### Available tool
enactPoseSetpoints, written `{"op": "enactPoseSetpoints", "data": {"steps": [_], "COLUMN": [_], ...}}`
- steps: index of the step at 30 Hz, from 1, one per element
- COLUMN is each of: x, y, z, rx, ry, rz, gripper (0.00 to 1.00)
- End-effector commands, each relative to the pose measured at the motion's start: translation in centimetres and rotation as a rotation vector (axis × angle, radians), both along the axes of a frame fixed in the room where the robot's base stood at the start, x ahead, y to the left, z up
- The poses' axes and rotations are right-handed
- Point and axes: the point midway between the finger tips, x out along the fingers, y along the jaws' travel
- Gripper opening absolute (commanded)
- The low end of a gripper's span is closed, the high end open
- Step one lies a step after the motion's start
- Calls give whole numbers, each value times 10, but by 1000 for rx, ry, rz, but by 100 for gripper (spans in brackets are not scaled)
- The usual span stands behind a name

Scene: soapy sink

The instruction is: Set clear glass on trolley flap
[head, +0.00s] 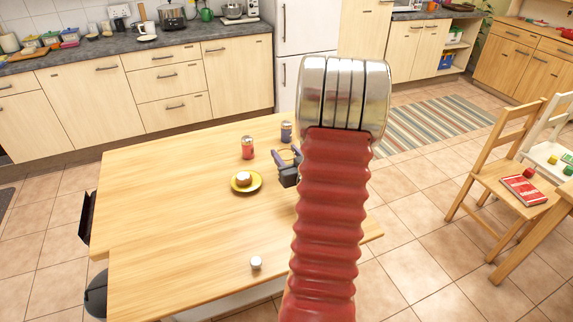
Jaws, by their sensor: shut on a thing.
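My gripper (289,158) is partly hidden behind my red ribbed arm, over the right part of the wooden trolley top (160,190). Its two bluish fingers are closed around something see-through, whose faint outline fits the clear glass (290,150). I cannot tell whether the glass touches the wood. The trolley flap (190,270) appears to be the front wooden section, on the near side of a seam. A small white-topped item (256,262) stands on it.
The left part of the wood is bare. Chairs (503,180) stand at the right.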

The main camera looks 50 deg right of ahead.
Motion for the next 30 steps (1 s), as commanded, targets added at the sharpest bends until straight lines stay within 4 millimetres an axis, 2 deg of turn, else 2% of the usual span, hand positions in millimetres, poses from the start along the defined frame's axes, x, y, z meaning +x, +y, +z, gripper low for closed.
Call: {"op": "enactPoseSetpoints", "data": {"steps": [4, 11, 16, 20, 30], "x": [0, 0, -1, -1, -1], "y": [0, -1, -1, -1, -1], "z": [0, 1, 9, 22, 71], "rx": [-1, -1, -2, -3, -5], "ry": [-1, -1, -1, -2, -2], "rz": [-1, -1, -1, -2, -2], "gripper": [14, 14, 14, 14, 14]}}
